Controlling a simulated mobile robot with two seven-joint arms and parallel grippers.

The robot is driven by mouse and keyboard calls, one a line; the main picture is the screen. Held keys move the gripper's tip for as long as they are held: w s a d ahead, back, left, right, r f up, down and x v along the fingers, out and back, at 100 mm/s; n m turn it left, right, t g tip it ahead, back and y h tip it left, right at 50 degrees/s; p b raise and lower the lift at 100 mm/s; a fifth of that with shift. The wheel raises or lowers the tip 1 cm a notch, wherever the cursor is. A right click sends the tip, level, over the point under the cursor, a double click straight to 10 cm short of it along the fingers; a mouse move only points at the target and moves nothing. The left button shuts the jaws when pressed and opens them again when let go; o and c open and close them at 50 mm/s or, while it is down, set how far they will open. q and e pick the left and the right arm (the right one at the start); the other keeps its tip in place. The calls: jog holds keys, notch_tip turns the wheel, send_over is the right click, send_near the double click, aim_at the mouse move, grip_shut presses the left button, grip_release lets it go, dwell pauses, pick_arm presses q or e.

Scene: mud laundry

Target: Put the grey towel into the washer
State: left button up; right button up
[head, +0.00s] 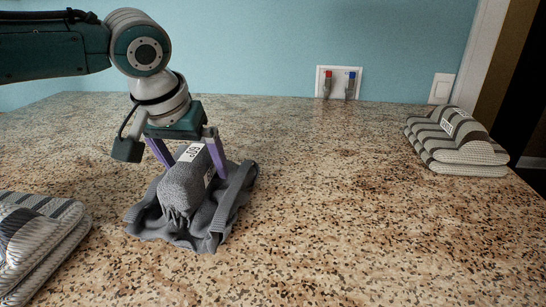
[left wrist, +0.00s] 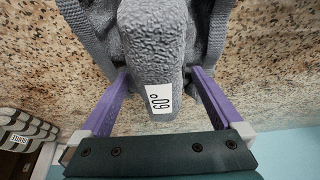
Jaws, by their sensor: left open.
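The grey towel (head: 180,187) is a thick, textured roll with a white tag. The washer is not in view. My right gripper is not in view.
A folded striped towel (head: 455,140) lies at the counter's right edge. Another striped folded cloth (head: 35,240) lies at the near left. The speckled counter (head: 350,220) is bare in the middle. A wall box with red and blue taps (head: 339,83) is at the back.

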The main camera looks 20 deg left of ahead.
pick_arm(q)
grip_shut()
dwell(0.8)
